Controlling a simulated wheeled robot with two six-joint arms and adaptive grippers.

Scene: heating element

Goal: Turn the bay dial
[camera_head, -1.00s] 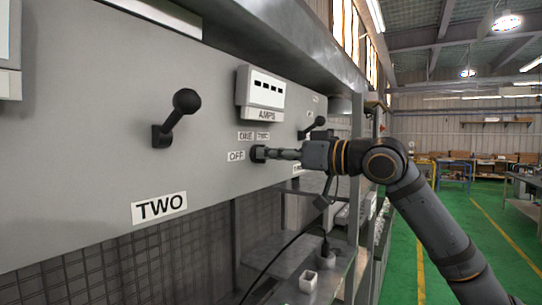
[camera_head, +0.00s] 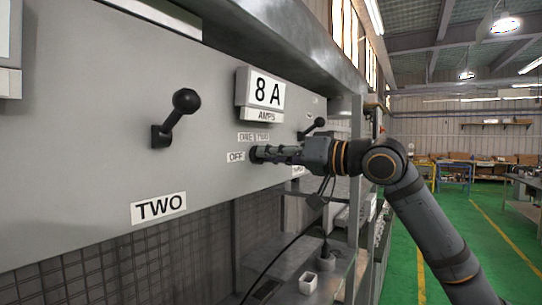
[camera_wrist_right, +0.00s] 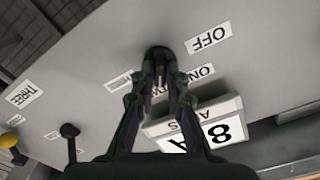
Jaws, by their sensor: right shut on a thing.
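The bay dial (camera_head: 257,154) is a small dark knob on the grey panel, beside the OFF label (camera_head: 236,157) and below the ONE and TWO labels. My right gripper (camera_head: 268,154) is shut on it, coming in from the right. In the right wrist view the fingertips (camera_wrist_right: 160,72) close on the dark dial (camera_wrist_right: 157,54), hiding much of it. The pointer direction cannot be told. The amps display (camera_head: 264,92) above the dial reads 8 A. It also shows upside down in the right wrist view (camera_wrist_right: 212,132). My left gripper is not in view.
A lever with a black ball (camera_head: 186,102) stands out left of the dial, above the TWO label (camera_head: 159,207). Another lever (camera_head: 318,124) is just beyond my right gripper. A shelf with a small white cup (camera_head: 308,282) lies below. Green floor is open at right.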

